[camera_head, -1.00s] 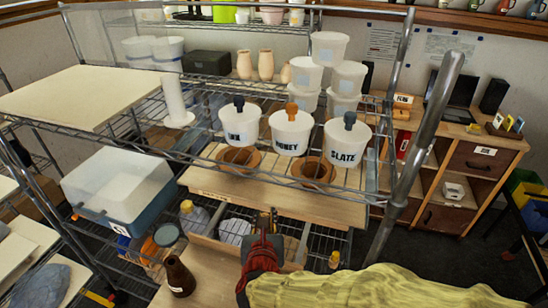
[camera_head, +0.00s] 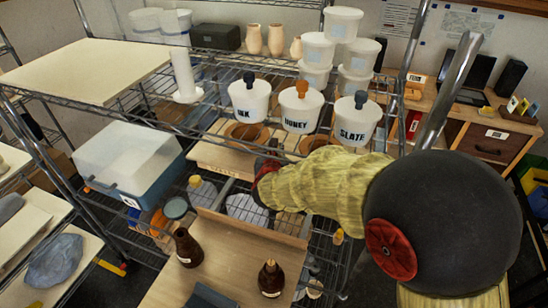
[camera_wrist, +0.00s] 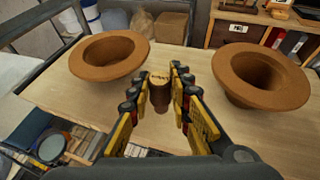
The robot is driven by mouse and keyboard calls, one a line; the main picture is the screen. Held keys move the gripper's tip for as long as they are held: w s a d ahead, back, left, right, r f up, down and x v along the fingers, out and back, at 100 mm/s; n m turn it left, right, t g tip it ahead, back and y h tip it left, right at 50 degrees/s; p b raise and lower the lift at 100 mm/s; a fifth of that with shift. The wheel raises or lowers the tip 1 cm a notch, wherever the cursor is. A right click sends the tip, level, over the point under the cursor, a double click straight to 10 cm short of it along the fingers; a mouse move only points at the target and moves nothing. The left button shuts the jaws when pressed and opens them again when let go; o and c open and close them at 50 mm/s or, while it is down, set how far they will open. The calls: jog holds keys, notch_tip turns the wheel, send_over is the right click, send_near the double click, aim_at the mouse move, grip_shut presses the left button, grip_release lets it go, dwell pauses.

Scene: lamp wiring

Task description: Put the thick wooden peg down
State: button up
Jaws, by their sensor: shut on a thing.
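In the wrist view my gripper (camera_wrist: 155,88) is shut on the thick wooden peg (camera_wrist: 160,98), a short brown cylinder with small dark lettering near its top. The peg sits between the fingertips, over the pale wooden shelf board (camera_wrist: 75,100). I cannot tell whether its lower end touches the board. One brown flared dish (camera_wrist: 110,58) stands left of the peg and another (camera_wrist: 262,75) stands right of it, both apart from it. In the head view my gripper (camera_head: 268,168) is at the board's front edge, and my arm hides the peg.
Wire shelf rails run in front. Brown bottles (camera_head: 187,247) stand on a lower wooden surface (camera_head: 215,270). Bare board lies between and before the dishes.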

jog(key=shift+w+d, duration=0.1)
jog(key=shift+w, duration=0.4)
jog(key=shift+f, duration=1.7)
jog(key=shift+f, duration=0.2)
jog(key=o, duration=0.9)
jog(key=shift+s+r, duration=0.25)
jog(key=shift+r, duration=0.1)
jog(key=v, duration=1.1)
jog(key=shift+s, duration=0.25)
